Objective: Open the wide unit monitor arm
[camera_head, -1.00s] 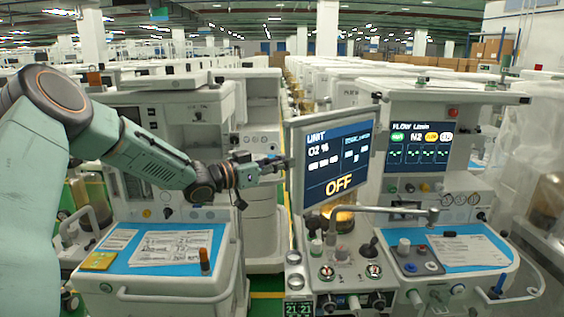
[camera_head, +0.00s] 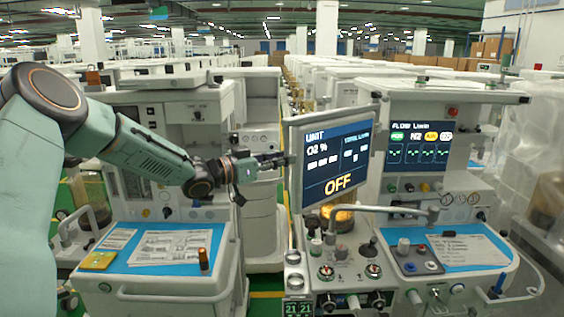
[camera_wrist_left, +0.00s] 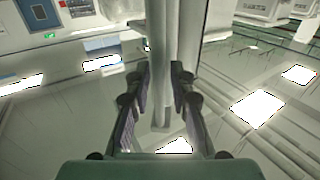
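The monitor (camera_head: 335,160) is a light-framed panel with a dark blue screen reading UNIT, O2 % and OFF. It stands upright on the middle unit, turned at an angle. My left gripper (camera_head: 283,160) is at its left edge in the head view, fingers pointing at the frame. In the left wrist view the two fingers (camera_wrist_left: 162,95) are apart, with a pale upright edge (camera_wrist_left: 163,40) running between or just beyond them. I cannot tell whether they touch it. A grey jointed bar (camera_head: 385,211) with an upright end passes below the screen. My right gripper is not in view.
A flow display (camera_head: 419,147) stands on the unit to the right. Blue work surfaces with papers lie left (camera_head: 190,250) and right (camera_head: 480,250). Knobs and gauges (camera_head: 345,270) crowd the panel below the monitor. A narrow green-floored gap (camera_head: 266,300) separates the carts.

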